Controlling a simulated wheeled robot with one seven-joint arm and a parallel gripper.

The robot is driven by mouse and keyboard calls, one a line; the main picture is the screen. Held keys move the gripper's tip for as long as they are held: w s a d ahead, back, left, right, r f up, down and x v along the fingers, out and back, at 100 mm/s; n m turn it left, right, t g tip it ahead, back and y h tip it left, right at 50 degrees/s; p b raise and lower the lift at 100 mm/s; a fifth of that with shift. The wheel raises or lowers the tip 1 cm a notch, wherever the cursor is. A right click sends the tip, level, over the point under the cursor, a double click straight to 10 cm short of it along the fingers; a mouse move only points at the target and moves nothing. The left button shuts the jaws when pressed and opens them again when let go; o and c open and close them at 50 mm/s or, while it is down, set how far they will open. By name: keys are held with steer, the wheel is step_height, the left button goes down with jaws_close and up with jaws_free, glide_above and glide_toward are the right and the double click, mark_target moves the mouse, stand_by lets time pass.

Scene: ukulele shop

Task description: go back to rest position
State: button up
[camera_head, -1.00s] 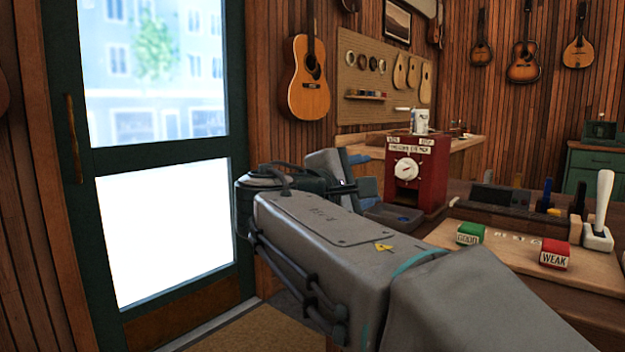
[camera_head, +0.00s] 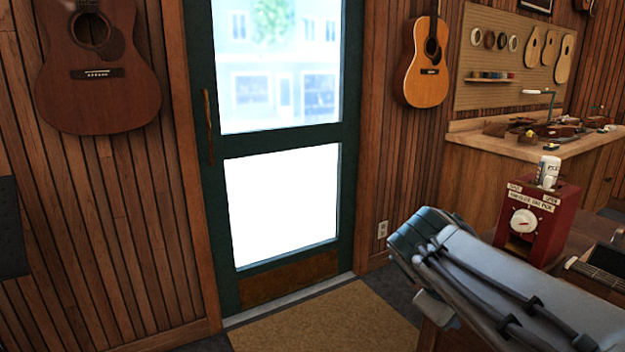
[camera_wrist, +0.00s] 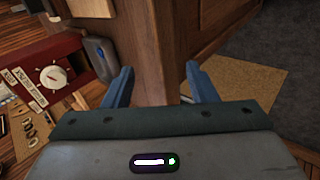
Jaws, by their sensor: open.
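My gripper (camera_wrist: 157,85) shows in the wrist view with its two blue fingers spread apart and nothing between them. Behind the fingers is the brown wooden corner of the counter (camera_wrist: 168,40). In the head view my arm reaches in from the lower right, and the fingertips are hidden there.
A green-framed door (camera_head: 222,200) and doormat (camera_head: 330,322) lie ahead. A workbench (camera_head: 520,143) stands behind.

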steer(key=s+a+r+m+g+y+p, duration=0.1)
steer(key=s+a+r+m+y+p, duration=0.1)
steer(key=s+a+m+y+p, duration=0.3)
steer(key=shift+s+a+r+m+g+y+p, duration=0.3)
steer(key=shift+s+a+y+p, duration=1.05)
steer(key=shift+p, duration=2.5)
steer(key=shift+s+a+f+h, duration=0.2)
steer(key=shift+a+h, duration=0.25)
steer(key=shift+a, duration=0.15)
